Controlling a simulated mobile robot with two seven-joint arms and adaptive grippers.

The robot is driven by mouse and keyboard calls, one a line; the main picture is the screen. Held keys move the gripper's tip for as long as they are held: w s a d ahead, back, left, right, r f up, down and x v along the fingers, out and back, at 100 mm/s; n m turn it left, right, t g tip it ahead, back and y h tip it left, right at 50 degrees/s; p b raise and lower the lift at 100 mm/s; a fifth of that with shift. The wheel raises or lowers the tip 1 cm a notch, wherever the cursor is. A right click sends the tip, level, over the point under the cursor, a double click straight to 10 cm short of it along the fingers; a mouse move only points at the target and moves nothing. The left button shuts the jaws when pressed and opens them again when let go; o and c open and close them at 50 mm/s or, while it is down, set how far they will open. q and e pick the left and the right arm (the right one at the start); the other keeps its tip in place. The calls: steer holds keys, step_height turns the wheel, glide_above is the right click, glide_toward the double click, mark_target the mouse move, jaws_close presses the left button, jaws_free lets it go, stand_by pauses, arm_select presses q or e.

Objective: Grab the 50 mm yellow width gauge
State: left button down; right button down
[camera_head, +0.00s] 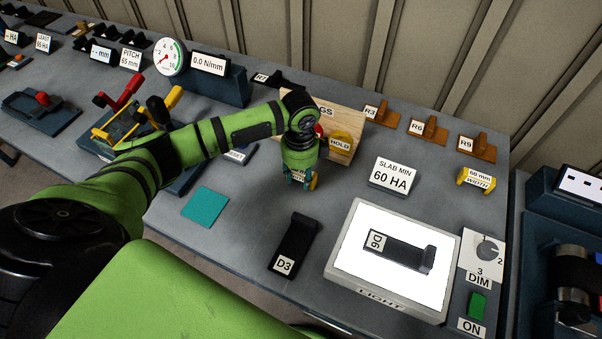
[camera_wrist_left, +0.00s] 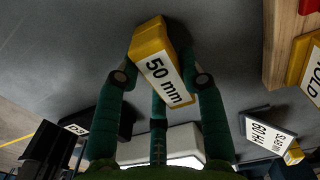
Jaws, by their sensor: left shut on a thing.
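The 50 mm width gauge (camera_wrist_left: 152,42) is a yellow block with a white label. It sits between the fingertips of my left gripper (camera_head: 301,179) in the left wrist view, with its label toward the camera. My left gripper is shut on it, with green fingers on both sides. In the head view the gripper points down at the bench in front of the wooden board, and the gauge is mostly hidden by the fingers. I cannot tell whether the gauge touches the bench. My right gripper is not in view.
A yellow 60 mm width gauge (camera_head: 476,178) lies at the right. The SLAB MIN 60 HA sign (camera_head: 392,175), black block D3 (camera_head: 294,244) and lit light table (camera_head: 345,262) holding D6 are nearby. The wooden board (camera_head: 345,117) stands close behind my gripper. A teal square (camera_head: 205,206) lies left.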

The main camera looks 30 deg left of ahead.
mark_target(300, 172)
arm_select(q)
step_height(300, 172, up, 4)
steer(key=shift+w+r+b, duration=0.1)
steer(key=shift+b, duration=0.7)
steer(key=s+d+r+b, duration=0.1)
steer(key=s+d+r, duration=0.1)
steer(key=d, duration=0.3)
steer(key=s+d+r+b, duration=0.1)
steer(key=s+d+r, duration=0.1)
steer(key=d+r, duration=0.3)
steer(key=shift+s+d, duration=0.25)
steer(key=shift+d, duration=0.25)
